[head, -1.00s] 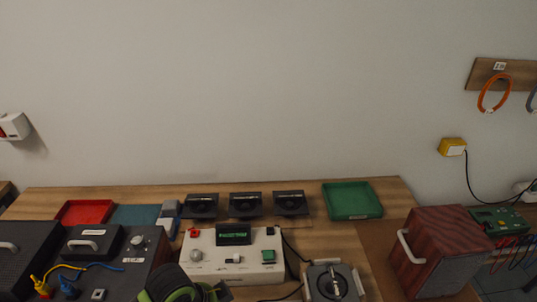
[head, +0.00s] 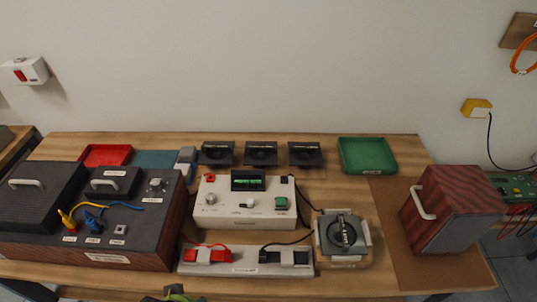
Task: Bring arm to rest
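A small dark and green piece of my arm (head: 175,293) pokes in at the bottom edge, left of the middle. It is cut off by the frame, and no fingertips show. I cannot tell its exact part or which arm it belongs to. It is in front of the table's near edge. Neither gripper's fingers are visible, and nothing held shows.
The wooden table (head: 330,284) bears a dark console (head: 140,225), a white tester (head: 222,212), a grey strip with red and black clips (head: 240,268), a round-topped device (head: 342,237), a red-brown speaker cabinet (head: 455,208), three black units, a red tray (head: 106,154) and a green tray (head: 366,155).

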